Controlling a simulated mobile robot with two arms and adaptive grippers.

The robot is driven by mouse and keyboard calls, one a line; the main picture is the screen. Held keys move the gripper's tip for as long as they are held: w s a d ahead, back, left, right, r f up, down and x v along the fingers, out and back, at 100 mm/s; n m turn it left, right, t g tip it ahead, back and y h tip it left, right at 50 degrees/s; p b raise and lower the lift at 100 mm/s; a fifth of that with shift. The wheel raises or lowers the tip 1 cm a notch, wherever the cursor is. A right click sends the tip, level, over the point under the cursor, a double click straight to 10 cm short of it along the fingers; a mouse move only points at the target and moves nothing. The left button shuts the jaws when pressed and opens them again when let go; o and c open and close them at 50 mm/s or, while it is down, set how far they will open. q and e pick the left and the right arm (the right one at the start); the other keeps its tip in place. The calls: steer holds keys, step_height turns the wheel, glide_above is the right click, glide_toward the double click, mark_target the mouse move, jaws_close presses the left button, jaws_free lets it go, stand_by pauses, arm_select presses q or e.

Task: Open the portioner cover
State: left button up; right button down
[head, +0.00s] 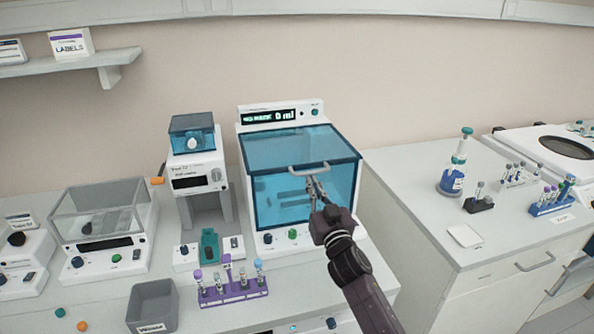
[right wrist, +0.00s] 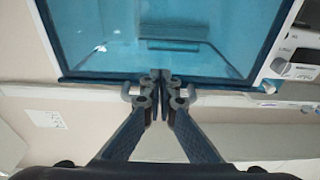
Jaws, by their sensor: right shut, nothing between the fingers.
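The portioner (head: 262,117) is a white machine with a lit display reading 0 ml, standing at the back of the bench. Its see-through blue cover (head: 285,147) is down over the chamber. A grey bar handle (head: 298,172) sits at the cover's top front edge. My right gripper (head: 314,181) is at this handle, with its fingers shut together. In the right wrist view, the gripper (right wrist: 161,80) is in front of the cover (right wrist: 220,40), and ends of the handle (right wrist: 127,91) show on both sides of the fingertips. The fingertips hide the handle's middle; contact is unclear. My left gripper is out of view.
A purple tube rack (head: 235,293) stands in front of the portioner, near a grey bin (head: 152,306). A capping-type machine (head: 195,177) stands close on its left. A side bench with a blue bottle (head: 453,180) is to the right.

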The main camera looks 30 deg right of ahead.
step_height(320, 180, up, 7)
steer(key=p, duration=0.6)
steer(key=shift+p, duration=0.3)
stand_by(0.4)
steer(key=shift+w+d+r+p, duration=0.1)
steer(key=shift+w+r+p, duration=0.15)
steer(key=shift+r+p, duration=0.4)
steer(key=shift+w+d+r+p, duration=0.1)
steer(key=shift+w+r+p, duration=0.15)
steer(key=shift+r+p, duration=0.4)
steer(key=r+p, duration=0.1)
steer(key=w+r, duration=0.1)
steer(key=r, duration=0.1)
steer(key=w+r+p, duration=0.1)
steer(key=shift+d+r+p, duration=0.2)
steer(key=shift+r+p, duration=0.05)
steer(key=shift+p, duration=0.05)
